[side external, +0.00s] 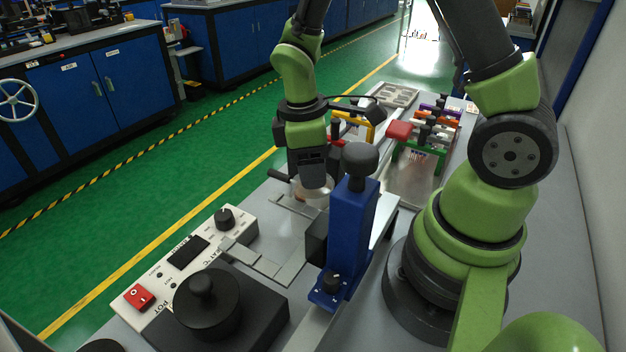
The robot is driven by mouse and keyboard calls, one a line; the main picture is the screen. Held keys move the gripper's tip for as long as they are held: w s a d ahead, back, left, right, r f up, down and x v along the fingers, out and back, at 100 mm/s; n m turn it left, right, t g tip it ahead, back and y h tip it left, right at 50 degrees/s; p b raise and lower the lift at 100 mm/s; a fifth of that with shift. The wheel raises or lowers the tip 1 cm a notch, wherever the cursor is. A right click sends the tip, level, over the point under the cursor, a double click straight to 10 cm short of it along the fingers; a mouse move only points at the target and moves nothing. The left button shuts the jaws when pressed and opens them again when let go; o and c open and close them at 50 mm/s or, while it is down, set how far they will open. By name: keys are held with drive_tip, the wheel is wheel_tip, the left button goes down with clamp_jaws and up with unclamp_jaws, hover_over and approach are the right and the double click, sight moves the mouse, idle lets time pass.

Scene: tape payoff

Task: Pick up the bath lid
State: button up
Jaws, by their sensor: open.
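The bath lid appears to be the round black disc with a knob (208,306) in the side external view. It lies on a dark square box (262,318) at the front, left of centre. My gripper (314,190) points down near the middle of the bench, well behind the lid and apart from it.
A white control box (160,290) with a red switch and black knob stands beside the dark box. A tall blue post (350,235) with a black knob stands between my gripper and my base. Coloured racks (425,135) stand at the back. Flat metal strips lie mid-bench.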

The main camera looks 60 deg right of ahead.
drive_tip(key=shift+f, duration=0.55)
drive_tip(key=c, duration=1)
